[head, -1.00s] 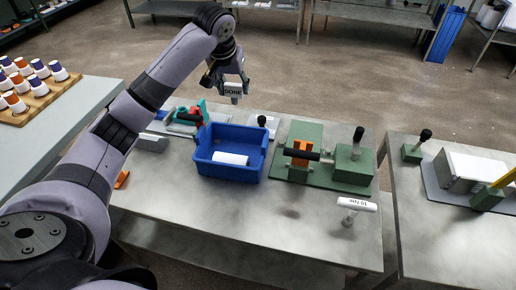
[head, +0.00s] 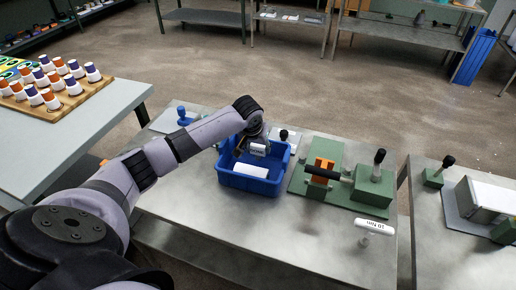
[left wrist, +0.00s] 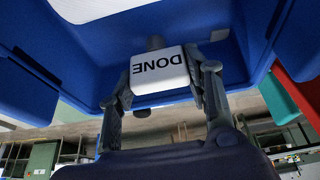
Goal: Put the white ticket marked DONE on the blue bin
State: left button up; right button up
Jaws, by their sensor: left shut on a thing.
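The white ticket marked DONE (head: 257,148) is in my left gripper (head: 256,142), which is shut on it. The ticket is at the far side of the blue bin (head: 248,184), at about rim height in the head view. In the left wrist view the ticket (left wrist: 158,72) is between the two fingers (left wrist: 160,85), with the blue bin wall (left wrist: 100,60) behind it. I cannot tell whether the ticket touches the bin. A white roll (head: 250,170) lies inside the bin. My right gripper is not in view.
Right of the bin is a green fixture (head: 345,180) with an orange block and black-knobbed handle. A white "10 Nm" handle (head: 374,227) stands near the front right. A side table (head: 45,135) at left holds a board of cones. The bench front is clear.

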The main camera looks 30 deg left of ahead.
pick_arm(q)
jog(key=shift+f, duration=0.65)
jog(key=shift+f, duration=0.15)
jog(key=o, duration=0.9)
jog(key=shift+o, duration=1.1)
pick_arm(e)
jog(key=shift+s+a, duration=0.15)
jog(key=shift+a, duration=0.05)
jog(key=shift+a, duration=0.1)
